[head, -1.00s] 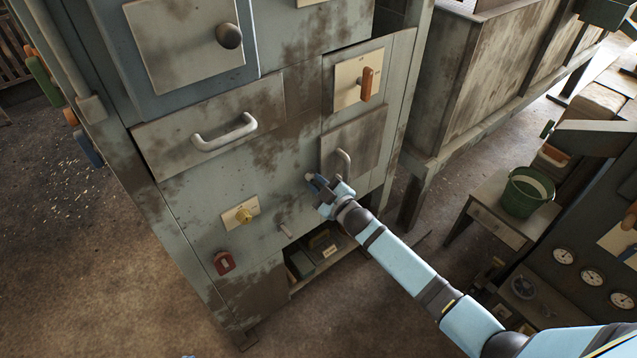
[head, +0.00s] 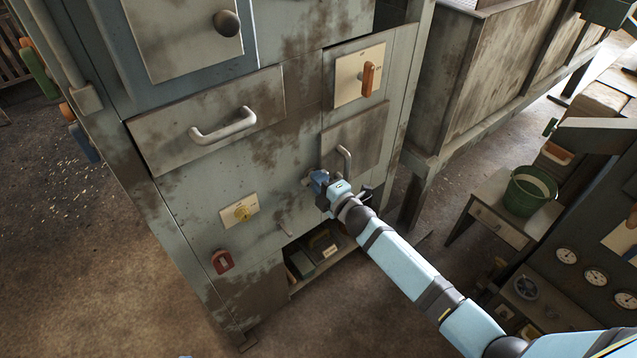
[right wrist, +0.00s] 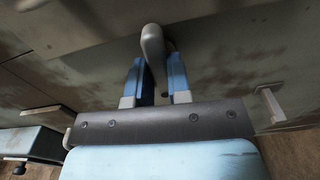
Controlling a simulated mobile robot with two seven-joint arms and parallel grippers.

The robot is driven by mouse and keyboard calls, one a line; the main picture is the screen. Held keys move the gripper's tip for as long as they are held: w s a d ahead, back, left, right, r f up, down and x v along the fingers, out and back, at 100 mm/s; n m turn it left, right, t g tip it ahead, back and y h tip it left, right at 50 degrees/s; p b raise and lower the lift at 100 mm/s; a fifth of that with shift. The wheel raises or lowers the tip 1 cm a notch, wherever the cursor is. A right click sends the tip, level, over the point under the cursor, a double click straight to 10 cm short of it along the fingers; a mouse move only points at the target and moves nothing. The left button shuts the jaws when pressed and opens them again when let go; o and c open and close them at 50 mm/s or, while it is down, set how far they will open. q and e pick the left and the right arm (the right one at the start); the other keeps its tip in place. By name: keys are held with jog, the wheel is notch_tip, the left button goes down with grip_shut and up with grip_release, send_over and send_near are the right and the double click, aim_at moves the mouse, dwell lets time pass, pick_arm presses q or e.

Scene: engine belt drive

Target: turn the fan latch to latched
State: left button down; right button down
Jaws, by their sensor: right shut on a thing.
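The fan latch looks like a small grey lever (right wrist: 152,48) between my right gripper's fingers in the right wrist view. In the head view it is mostly hidden by the gripper on the cabinet front, left of the small door's lower corner. My right gripper (head: 313,181) is shut on this lever; its two blue fingers (right wrist: 159,80) lie on either side of it in the right wrist view. The latch's position marking cannot be read. My left gripper is not in view.
The small door's handle (head: 344,160) stands close right of the gripper. A green bucket (head: 529,192) stands on a side table at right.

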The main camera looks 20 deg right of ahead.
jog(key=shift+n, duration=0.6)
jog(key=c, duration=1.1)
grip_release()
jog(key=shift+o, duration=0.2)
jog(key=v, duration=1.4)
jog(key=shift+w, duration=0.1)
